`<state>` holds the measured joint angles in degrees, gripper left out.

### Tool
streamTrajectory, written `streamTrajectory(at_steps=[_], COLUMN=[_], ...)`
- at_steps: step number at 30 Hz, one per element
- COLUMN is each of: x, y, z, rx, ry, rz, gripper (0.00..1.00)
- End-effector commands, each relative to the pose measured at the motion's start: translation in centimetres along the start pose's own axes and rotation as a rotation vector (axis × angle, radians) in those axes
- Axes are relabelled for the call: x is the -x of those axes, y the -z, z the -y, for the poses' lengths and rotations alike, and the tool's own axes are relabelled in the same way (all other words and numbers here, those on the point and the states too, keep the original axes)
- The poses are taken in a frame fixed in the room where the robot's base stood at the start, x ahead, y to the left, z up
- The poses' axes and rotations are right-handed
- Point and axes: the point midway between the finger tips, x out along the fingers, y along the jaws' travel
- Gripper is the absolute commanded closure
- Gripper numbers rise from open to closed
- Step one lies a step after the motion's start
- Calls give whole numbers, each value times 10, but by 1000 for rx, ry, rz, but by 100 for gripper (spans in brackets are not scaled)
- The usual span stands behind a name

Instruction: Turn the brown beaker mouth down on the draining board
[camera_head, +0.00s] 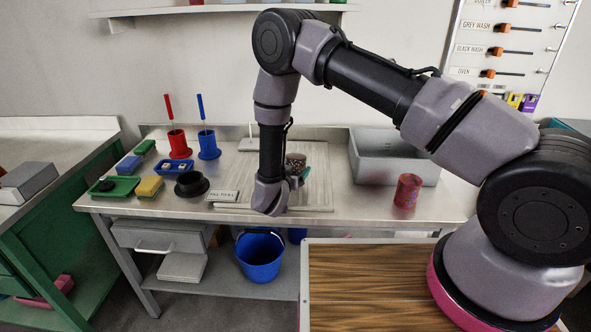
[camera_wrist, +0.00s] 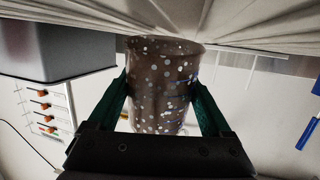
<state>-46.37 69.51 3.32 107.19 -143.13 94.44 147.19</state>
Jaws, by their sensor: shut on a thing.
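The brown beaker (camera_head: 296,160) has pale specks and is over the ribbed draining board (camera_head: 322,190) in the head view. My gripper (camera_head: 299,175) is shut on its sides, and the arm partly hides it. In the wrist view the beaker (camera_wrist: 163,85) sits between the two green fingers of my gripper (camera_wrist: 160,100). That view is upside down, with the draining board (camera_wrist: 230,22) along its top. The beaker's wider, rimmed end faces the board, so it is mouth down. I cannot tell whether the rim touches the board.
A grey tub (camera_head: 390,165) stands right of the board, with a red speckled beaker (camera_head: 407,191) in front.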

Motion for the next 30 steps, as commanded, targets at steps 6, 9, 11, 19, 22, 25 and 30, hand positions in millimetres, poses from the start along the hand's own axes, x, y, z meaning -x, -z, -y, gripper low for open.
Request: streamTrajectory(at_steps=[6, 9, 11, 19, 22, 25, 30], x=[-1, -1, -1, 8, 24, 45, 78], y=[-4, -3, -3, -4, -3, -4, -3], z=[0, 0, 0, 1, 2, 2, 1], rx=[0, 0, 0, 1, 0, 1, 0], ry=[0, 0, 0, 2, 4, 5, 4], rz=[0, 0, 0, 1, 0, 1, 0], gripper=[80, 0, 0, 0, 0, 0, 0])
